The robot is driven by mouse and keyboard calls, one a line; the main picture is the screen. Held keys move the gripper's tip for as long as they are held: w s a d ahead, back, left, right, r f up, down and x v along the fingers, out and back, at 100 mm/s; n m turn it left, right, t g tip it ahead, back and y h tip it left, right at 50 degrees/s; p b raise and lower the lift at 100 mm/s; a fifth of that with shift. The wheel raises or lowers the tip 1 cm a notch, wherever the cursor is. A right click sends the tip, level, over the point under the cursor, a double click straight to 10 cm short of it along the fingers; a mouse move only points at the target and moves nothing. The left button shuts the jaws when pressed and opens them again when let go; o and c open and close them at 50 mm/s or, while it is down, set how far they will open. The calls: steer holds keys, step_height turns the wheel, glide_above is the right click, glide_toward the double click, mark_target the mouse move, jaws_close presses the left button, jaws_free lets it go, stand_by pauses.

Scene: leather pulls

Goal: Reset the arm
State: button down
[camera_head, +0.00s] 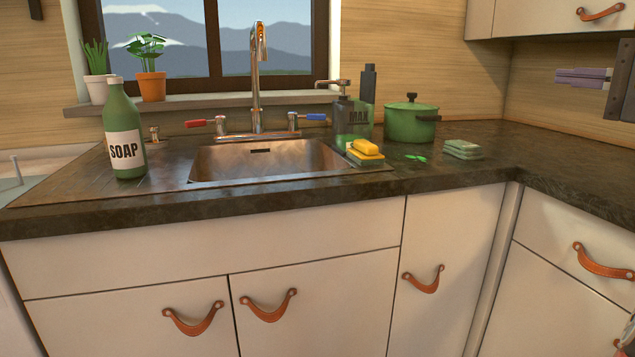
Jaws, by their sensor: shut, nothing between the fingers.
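My gripper does not show clearly in the head view. Only a small grey and reddish piece is cut off at the lower right edge, and I cannot tell what it is. The cabinet fronts below the counter are closed. They carry brown leather pulls, one on the left door (194,320), one on the middle door (268,306), one on the narrow door (424,280) and one on the right drawer (603,264).
A dark counter (240,209) holds a sink (262,164), a green soap bottle (123,132), a sponge stack (365,152), a dark dispenser (351,118), a green pot (411,121) and a green pad stack (463,149). A tall faucet (257,85) rises behind the sink. The right counter is mostly clear.

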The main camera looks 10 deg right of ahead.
steer(key=w+a+f+n+g+h, duration=0.1)
steer(key=w+a+f+n+g, duration=0.15)
steer(key=a+f, duration=0.8)
steer(key=w+a+f+n+g+h, duration=0.15)
steer(key=a+f+g, duration=0.4)
steer(key=a, duration=0.75)
steer(key=s+a+f+n+g+h, duration=0.1)
steer(key=s+a+f+n, duration=0.3)
steer(key=s+f, duration=0.6)
steer(key=s+a+f+n+g+h, duration=0.2)
steer(key=s+a+f+n, duration=0.3)
steer(key=s+f, duration=0.5)
step_height(320, 180, down, 6)
steer(key=shift+r+h, duration=0.15)
steer(key=shift+h, duration=0.5)
